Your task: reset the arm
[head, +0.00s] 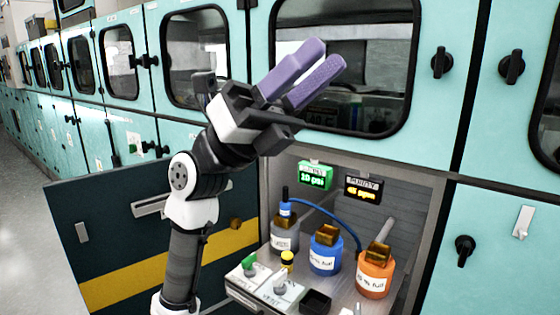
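My arm rises from the bottom of the head view, left of the open cabinet bay. My gripper (325,62) is at its top end, raised in front of the upper cabinet's window. Its two purple fingers point up and to the right. A gap shows between them, and nothing is held. The gripper is above the bay and apart from the bottles in it.
An open bay holds a grey bottle (285,239), a blue bottle (325,255) and an orange bottle (375,275). A green display (315,177) and an amber display (363,188) hang above. A dark door with a yellow stripe (130,273) stands open behind my arm.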

